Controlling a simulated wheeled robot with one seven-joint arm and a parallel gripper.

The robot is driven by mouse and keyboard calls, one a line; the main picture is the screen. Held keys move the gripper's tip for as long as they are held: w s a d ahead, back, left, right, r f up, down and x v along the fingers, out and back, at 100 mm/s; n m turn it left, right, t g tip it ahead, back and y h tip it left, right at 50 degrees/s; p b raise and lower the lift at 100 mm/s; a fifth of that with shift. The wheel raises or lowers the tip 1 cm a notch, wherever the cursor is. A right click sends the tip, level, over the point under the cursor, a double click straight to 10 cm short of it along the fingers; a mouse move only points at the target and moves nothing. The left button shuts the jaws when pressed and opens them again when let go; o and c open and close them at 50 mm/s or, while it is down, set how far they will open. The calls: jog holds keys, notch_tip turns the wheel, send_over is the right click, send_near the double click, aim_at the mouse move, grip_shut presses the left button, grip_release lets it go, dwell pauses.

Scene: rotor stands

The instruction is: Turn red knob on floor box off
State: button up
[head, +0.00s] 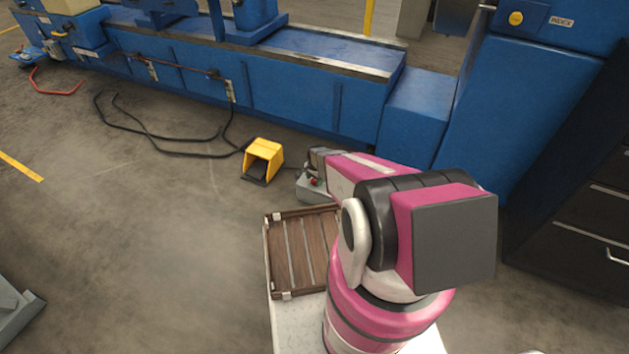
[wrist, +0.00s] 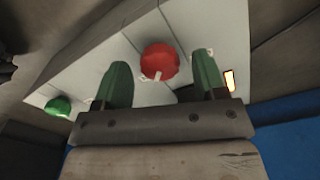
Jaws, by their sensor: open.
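The floor box (head: 307,190) is a small grey box on the floor in the head view, partly hidden behind my arm. In the wrist view its pale top (wrist: 150,40) fills the upper middle. The red knob (wrist: 160,61) sits on that top, with a small white mark at its lower edge. My gripper (wrist: 163,82) is open, its two green fingers on either side of the red knob in the picture. I cannot tell whether they touch it. A green knob (wrist: 58,106) is on the box to the left. In the head view my gripper's fingertips are hard to make out.
A small lit orange piece (wrist: 229,80) is right of the fingers. A yellow foot pedal (head: 263,160) stands left of the box, with black cables behind. A long blue machine (head: 290,95) runs behind. A slatted wooden tray (head: 290,250) is in front.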

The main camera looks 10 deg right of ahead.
jog(key=shift+f, duration=0.35)
jog(key=c, duration=0.9)
